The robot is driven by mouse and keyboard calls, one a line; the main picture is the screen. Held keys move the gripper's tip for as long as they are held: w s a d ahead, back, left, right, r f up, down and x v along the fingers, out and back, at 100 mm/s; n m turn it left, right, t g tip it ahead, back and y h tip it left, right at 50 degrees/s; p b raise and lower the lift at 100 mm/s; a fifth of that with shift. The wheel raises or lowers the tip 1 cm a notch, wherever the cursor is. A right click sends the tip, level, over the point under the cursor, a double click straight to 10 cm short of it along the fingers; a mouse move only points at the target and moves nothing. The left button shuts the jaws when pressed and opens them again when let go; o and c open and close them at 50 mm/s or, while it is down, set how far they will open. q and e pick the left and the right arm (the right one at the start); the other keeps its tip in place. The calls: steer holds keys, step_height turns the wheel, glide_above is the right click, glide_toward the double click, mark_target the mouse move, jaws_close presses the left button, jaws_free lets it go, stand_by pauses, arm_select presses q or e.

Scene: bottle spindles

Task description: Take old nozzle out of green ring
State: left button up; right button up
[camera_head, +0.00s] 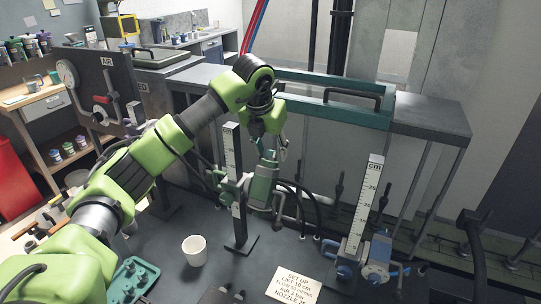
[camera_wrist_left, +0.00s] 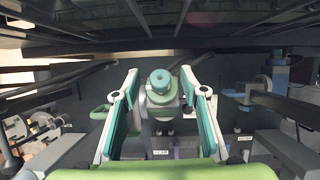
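The green spindle (camera_head: 262,190) stands beside the left upright ruler in the head view. In the left wrist view its pale green round top (camera_wrist_left: 160,80) faces me, with a darker centre, above a grey body. I cannot tell the old nozzle apart from the green ring there. My left gripper (camera_head: 268,160) hangs over the spindle, fingers pointing down. In the left wrist view, my left gripper (camera_wrist_left: 159,74) has its two fingers spread wide, one on each side of the round top, with gaps on both sides. My right gripper is not in view.
A blue spindle (camera_head: 376,262) stands by the right ruler (camera_head: 366,205). A white cup (camera_head: 195,250), a printed card (camera_head: 296,284) and a green tray with holes (camera_head: 133,278) are on the bench. The left ruler (camera_head: 234,160) stands close to my gripper. Dark hoses curve behind the green spindle.

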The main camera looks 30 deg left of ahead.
arm_select(q)
jaws_close()
steer(key=shift+r, duration=0.15)
